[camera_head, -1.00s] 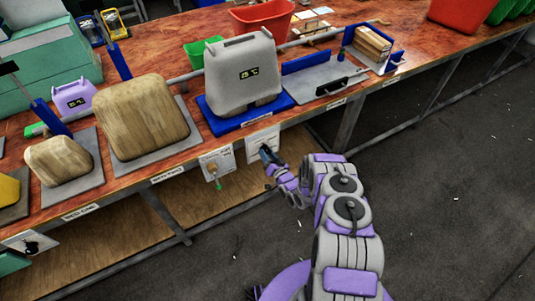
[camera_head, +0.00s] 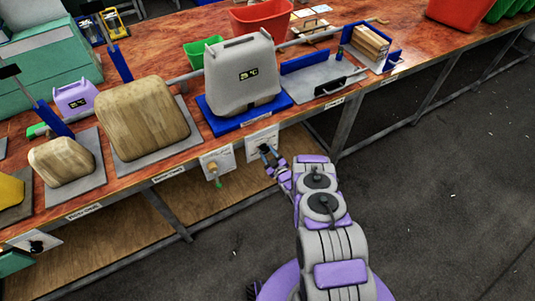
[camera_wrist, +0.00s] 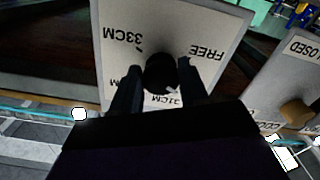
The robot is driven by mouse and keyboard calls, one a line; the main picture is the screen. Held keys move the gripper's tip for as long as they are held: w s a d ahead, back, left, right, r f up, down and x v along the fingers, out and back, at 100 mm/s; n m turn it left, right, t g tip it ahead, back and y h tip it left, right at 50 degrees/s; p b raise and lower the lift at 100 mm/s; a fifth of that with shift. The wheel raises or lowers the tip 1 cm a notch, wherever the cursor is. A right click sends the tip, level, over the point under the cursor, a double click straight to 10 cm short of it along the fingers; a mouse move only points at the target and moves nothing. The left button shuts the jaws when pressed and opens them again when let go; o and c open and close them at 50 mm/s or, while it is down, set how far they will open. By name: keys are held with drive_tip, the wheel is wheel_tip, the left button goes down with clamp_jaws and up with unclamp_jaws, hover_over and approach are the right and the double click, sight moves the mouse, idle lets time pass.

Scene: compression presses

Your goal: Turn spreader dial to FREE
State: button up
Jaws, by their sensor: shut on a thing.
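The spreader dial is a dark round knob (camera_wrist: 160,74) on a pale panel in the wrist view, with upside-down labels 33CM, FREE and 31CM around it. A small white mark on the knob lies on its lower right side, near 31CM; its exact direction is hard to read. My gripper (camera_wrist: 159,84) has a finger on each side of the knob and is shut on it. In the head view, the dial panel (camera_head: 270,134) is on the bench front below the grey press, and my gripper (camera_head: 267,153) covers most of the knob.
A second panel (camera_head: 212,153) with a brass-coloured knob (camera_wrist: 297,112) is close beside the dial panel. The grey press (camera_head: 243,75) stands on a blue base above. The bench edge runs above my gripper. The floor at right is clear.

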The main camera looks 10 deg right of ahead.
drive_tip(key=n, duration=0.7)
drive_tip(key=n+b, duration=0.1)
drive_tip(key=n, duration=0.5)
drive_tip(key=shift+n, duration=0.4)
idle(0.3)
drive_tip(key=o, duration=0.8)
drive_tip(key=shift+o, duration=1.1)
drive_tip(key=shift+r, duration=0.1)
drive_tip(key=shift+s+d, duration=0.2)
drive_tip(key=shift+s, duration=0.15)
drive_tip(key=v, duration=1.6)
drive_tip(key=shift+s, duration=0.25)
